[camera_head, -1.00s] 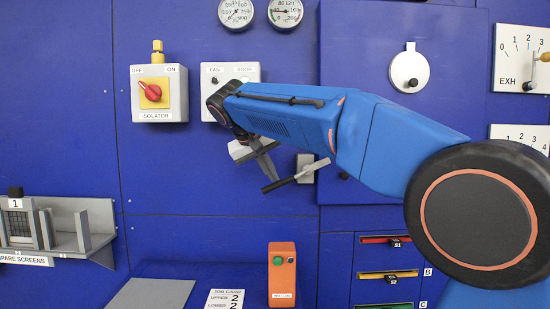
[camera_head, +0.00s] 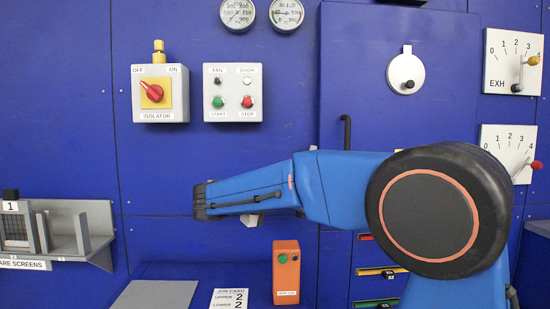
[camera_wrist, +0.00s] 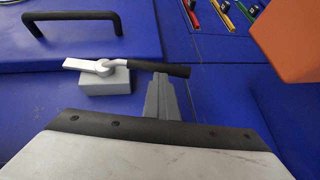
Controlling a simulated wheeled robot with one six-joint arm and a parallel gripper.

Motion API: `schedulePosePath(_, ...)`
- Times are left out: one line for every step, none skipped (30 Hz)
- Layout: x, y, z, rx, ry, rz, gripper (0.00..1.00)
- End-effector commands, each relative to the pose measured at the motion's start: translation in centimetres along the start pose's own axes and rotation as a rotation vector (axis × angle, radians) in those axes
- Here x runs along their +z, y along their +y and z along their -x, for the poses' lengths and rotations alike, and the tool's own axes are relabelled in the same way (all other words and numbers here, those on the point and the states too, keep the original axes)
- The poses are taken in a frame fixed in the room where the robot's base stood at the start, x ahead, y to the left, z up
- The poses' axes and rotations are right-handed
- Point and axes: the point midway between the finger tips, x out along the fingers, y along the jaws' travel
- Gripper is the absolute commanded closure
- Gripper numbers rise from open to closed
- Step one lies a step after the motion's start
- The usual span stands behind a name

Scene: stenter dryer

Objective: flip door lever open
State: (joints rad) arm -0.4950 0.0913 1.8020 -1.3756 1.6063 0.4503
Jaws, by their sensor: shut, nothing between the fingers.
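The door lever (camera_wrist: 100,66) shows in the wrist view as a white bar with a round hub and black grip on a grey block (camera_wrist: 105,84). Its grip points right in that view, toward the drawers. In the head view my arm hides nearly all of the lever. My gripper (camera_wrist: 160,82) is shut and empty, its grey fingers at the black grip; whether they touch it I cannot tell. A small grey part of the gripper (camera_head: 250,220) shows under my arm in the head view. The blue door (camera_head: 365,60) looks closed.
A black door handle (camera_wrist: 72,22) is above the lever. An orange button box (camera_head: 286,272) stands below my arm and shows close by at the wrist view's upper right (camera_wrist: 294,36). The fan and door button box (camera_head: 232,92) and isolator (camera_head: 155,95) are on the wall.

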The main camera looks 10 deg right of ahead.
Motion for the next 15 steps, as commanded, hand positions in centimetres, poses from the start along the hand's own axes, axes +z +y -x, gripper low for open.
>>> schedulePosePath(0.3,-0.1,-0.4,-0.005,0.000,-0.004,1.00)
schedulePosePath(0.4,-0.1,-0.5,-0.006,0.000,-0.004,1.00)
schedulePosePath(0.5,-0.2,-0.7,-0.006,0.000,-0.005,1.00)
schedulePosePath(0.6,-0.3,-0.9,-0.007,0.000,-0.005,1.00)
schedulePosePath(0.7,-0.3,-1.0,-0.007,0.000,-0.006,1.00)
schedulePosePath(0.8,-0.4,-1.2,-0.007,0.000,-0.006,1.00)
schedulePosePath(0.9,-0.4,-1.3,-0.007,-0.001,-0.007,1.00)
schedulePosePath(1.0,-0.5,-1.4,-0.007,-0.001,-0.007,1.00)
schedulePosePath(1.1,-0.5,-1.6,-0.008,-0.001,-0.007,1.00)
schedulePosePath(1.1,-0.6,-1.7,-0.008,-0.001,-0.007,1.00)
schedulePosePath(1.2,-0.6,-1.8,-0.008,-0.001,-0.007,1.00)
schedulePosePath(1.3,-0.6,-1.9,-0.008,0.000,-0.007,1.00)
schedulePosePath(1.3,-0.7,-1.9,-0.008,0.000,-0.007,1.00)
schedulePosePath(1.3,-0.7,-2.0,-0.009,0.000,-0.007,1.00)
schedulePosePath(1.4,-0.7,-2.0,-0.009,0.000,-0.007,1.00)
